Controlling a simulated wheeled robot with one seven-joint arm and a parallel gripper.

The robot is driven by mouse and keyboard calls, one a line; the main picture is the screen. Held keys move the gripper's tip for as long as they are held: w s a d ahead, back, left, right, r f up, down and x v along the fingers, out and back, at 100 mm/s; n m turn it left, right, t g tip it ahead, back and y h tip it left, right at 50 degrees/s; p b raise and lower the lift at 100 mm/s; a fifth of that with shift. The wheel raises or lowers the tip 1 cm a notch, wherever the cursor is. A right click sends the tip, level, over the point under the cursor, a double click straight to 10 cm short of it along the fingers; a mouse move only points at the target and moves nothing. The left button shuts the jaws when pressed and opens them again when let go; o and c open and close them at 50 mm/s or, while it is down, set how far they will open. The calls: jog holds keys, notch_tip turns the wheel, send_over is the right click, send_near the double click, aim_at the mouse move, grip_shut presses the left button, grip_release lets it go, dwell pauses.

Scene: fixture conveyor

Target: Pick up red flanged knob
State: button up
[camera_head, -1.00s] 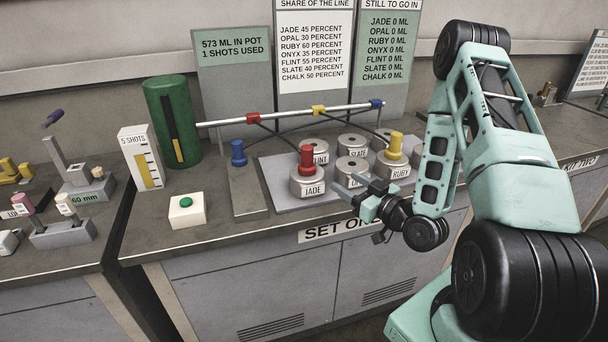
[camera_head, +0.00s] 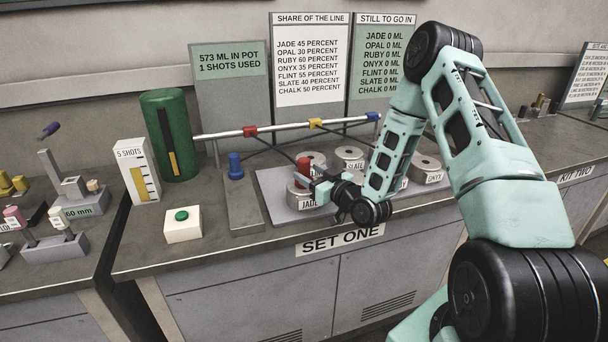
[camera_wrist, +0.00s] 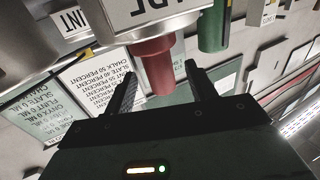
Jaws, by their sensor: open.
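The red flanged knob (camera_head: 303,165) stands upright on the grey round pot marked JADE (camera_head: 295,196). My gripper (camera_head: 313,182) is at the knob, and its fingers partly cover it in the head view. In the wrist view, which is upside down, the red knob (camera_wrist: 152,62) shows between the two dark fingers of my gripper (camera_wrist: 162,84). The fingers are open, with a gap visible beside the knob. The pot (camera_wrist: 125,25) is close above the fingers in that picture.
Other labelled pots, such as ONYX (camera_head: 427,168), share the grey tray (camera_head: 273,203). A blue knob (camera_head: 235,163) stands at its left. A rail (camera_head: 290,127) with hanging lines runs behind. A green cylinder (camera_head: 170,140) and button box (camera_head: 183,226) are further left.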

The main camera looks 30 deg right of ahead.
aim_at(308, 171)
jog(key=w, duration=0.3)
jog(key=shift+w+a+p, duration=0.1)
jog(key=shift+w+p, duration=0.05)
jog(key=shift+p, duration=0.2)
jog(key=shift+c, duration=0.4)
jog(key=c, duration=1.1)
jog(key=shift+r, duration=0.1)
